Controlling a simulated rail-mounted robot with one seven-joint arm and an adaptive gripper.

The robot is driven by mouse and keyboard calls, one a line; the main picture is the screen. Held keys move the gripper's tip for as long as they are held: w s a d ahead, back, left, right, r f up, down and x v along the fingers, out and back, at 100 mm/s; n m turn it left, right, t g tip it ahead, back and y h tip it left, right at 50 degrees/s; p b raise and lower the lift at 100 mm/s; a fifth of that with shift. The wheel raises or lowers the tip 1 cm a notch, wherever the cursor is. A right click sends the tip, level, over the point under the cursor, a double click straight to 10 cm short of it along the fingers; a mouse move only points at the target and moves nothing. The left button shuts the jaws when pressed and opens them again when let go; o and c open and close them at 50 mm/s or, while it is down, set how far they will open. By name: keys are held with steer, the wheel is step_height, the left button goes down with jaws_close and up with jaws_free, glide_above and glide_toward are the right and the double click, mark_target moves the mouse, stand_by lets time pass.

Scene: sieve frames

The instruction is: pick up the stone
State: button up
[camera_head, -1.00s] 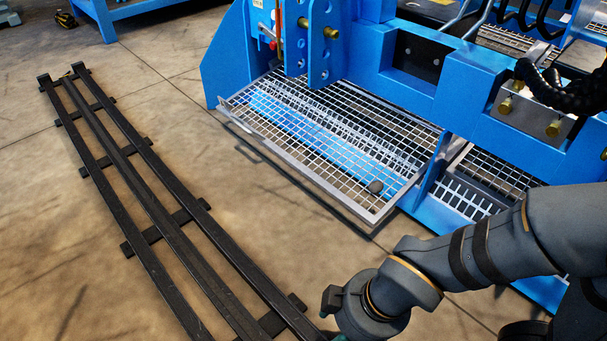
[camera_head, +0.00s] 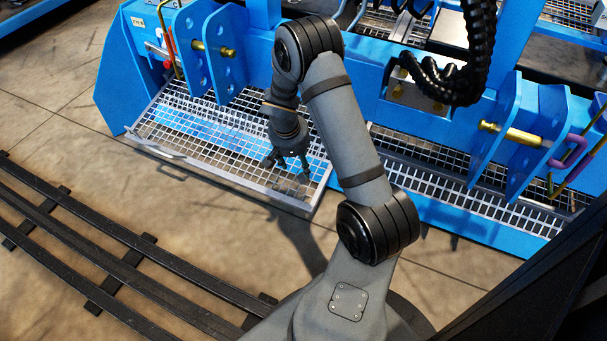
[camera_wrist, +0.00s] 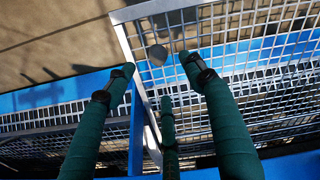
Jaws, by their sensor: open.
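The stone (camera_wrist: 158,54) is a small grey lump on the wire mesh of the sieve frame (camera_wrist: 125,38), near its corner. In the wrist view it shows just beyond and between the fingertips. In the head view I cannot make it out; my gripper (camera_head: 290,168) seems to cover it. My gripper points down over the right end of the sieve frame (camera_head: 240,190). Its teal fingers (camera_wrist: 157,66) are spread open and empty. A third finger stands below the stone in the wrist view. I cannot tell the exact height of the fingertips above the mesh.
The frame has a raised metal rim close to the stone. A blue machine (camera_head: 350,95) with brackets and a black cable (camera_head: 470,60) stands behind. Another grate (camera_head: 450,185) lies to the right. Black rails (camera_head: 120,265) lie on the concrete floor at left.

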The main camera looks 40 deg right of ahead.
steer(key=b, duration=0.2)
glide_above(303, 177)
steer(key=a, duration=0.2)
steer(key=x, duration=0.4)
steer(key=shift+s+a+f, duration=0.3)
steer(key=shift+s+f, duration=0.05)
steer(key=shift+f, duration=0.05)
steer(key=b+x, duration=0.2)
steer(key=x, duration=0.1)
steer(key=b+x, duration=0.1)
steer(key=shift+s+d+f, duration=0.1)
steer(key=shift+s+f, duration=0.1)
steer(key=shift+f, duration=0.2)
steer(key=shift+r, duration=0.1)
steer(key=c, duration=0.3)
steer(key=c, duration=0.9)
